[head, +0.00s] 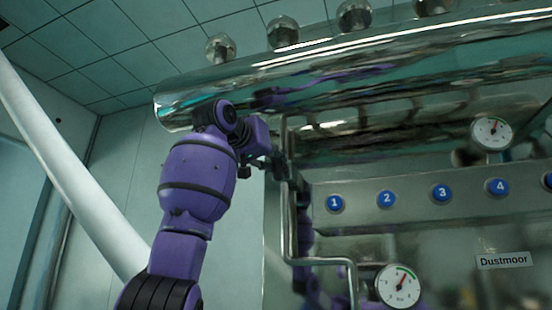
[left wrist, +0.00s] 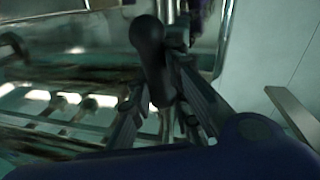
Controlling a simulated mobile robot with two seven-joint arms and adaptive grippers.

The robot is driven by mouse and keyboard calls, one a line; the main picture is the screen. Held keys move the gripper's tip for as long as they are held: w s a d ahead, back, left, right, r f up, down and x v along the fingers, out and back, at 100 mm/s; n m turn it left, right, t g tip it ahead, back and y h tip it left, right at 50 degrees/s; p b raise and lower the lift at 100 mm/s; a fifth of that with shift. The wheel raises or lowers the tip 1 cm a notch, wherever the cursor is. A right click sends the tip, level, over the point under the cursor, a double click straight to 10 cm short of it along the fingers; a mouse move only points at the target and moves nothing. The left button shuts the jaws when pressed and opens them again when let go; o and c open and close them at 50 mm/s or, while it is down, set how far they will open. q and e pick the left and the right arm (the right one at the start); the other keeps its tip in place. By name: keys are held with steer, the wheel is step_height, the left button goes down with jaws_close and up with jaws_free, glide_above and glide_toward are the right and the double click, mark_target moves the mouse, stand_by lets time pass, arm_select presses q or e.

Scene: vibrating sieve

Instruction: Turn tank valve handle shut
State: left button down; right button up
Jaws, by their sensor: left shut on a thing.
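The valve handle (left wrist: 148,48) shows in the left wrist view as a dark, rounded lever in front of a metal pipe. My left gripper (left wrist: 160,88) is shut on it, with a finger on either side of the lever's lower part. In the head view my left gripper (head: 270,164) is small and dark, at the upper end of the vertical pipe below the big cylinder. The handle cannot be made out clearly there. How far the handle is turned cannot be told. My right gripper is not in view.
A large shiny cylinder (head: 400,75) runs across just above my left arm. A bent metal pipe (head: 290,225) stands right beside the gripper. A panel with numbered blue buttons (head: 387,199) and round gauges (head: 400,285) lies to the right. A white slanted pole (head: 70,170) is at left.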

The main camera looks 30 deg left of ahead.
arm_select(q)
steer(key=n, duration=0.4)
steer(key=shift+a+f+n+t+y, duration=0.15)
steer(key=shift+a+n+t+y, duration=0.15)
steer(key=shift+t+y, duration=0.1)
steer(key=n, duration=0.4)
steer(key=shift+s+a+f+y, duration=0.1)
steer(key=shift+a+f+y, duration=0.1)
steer(key=shift+f+y, duration=0.1)
steer(key=n+y, duration=0.1)
steer(key=n, duration=0.5)
steer(key=f+n+y, duration=0.1)
steer(key=n, duration=0.2)
steer(key=shift+a+y, duration=0.25)
steer(key=shift+y, duration=0.05)
steer(key=shift+n, duration=0.5)
steer(key=c, duration=1.6)
jaws_free()
steer(key=shift+c, duration=0.2)
steer(key=shift+s, duration=0.1)
